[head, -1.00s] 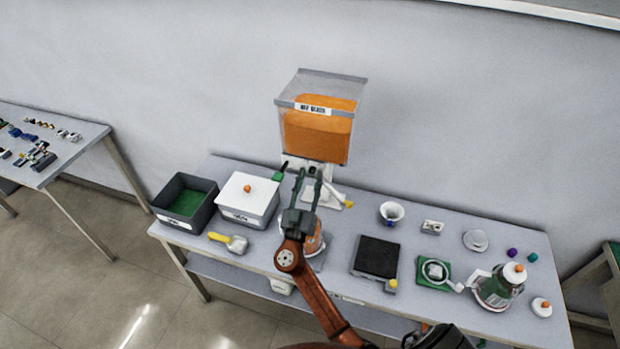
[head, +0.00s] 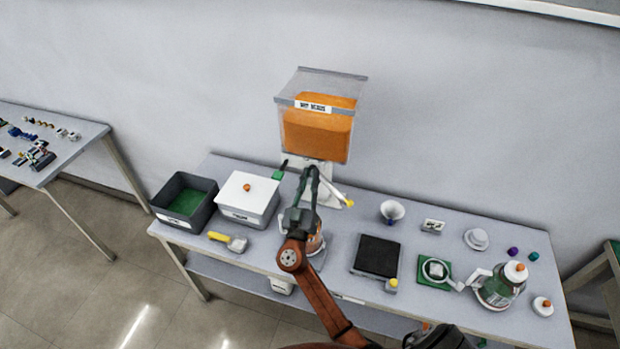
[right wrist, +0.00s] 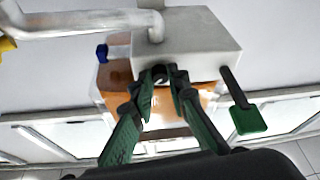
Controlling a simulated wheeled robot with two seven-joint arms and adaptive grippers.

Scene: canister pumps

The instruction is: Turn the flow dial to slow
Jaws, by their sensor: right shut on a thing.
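The dispenser (head: 318,133) with orange contents in its clear hopper stands at the back of the table. My right gripper (head: 312,170) reaches to its white base from the front. In the right wrist view the fingertips (right wrist: 160,76) are closed around a small dark round part on the front of the white block (right wrist: 205,38), seemingly the flow dial (right wrist: 159,75). The fingers hide most of it, and its markings and setting cannot be read. A green paddle on a dark stem (right wrist: 248,119) sticks out beside it. My left gripper is not in view.
A yellow-tipped white arm (head: 340,195) juts out right of the dispenser base. A white lidded box (head: 247,200) and a dark bin (head: 172,210) stand left. A black-topped scale (head: 377,257), a cup (head: 391,211) and a pump bottle (head: 500,287) stand right.

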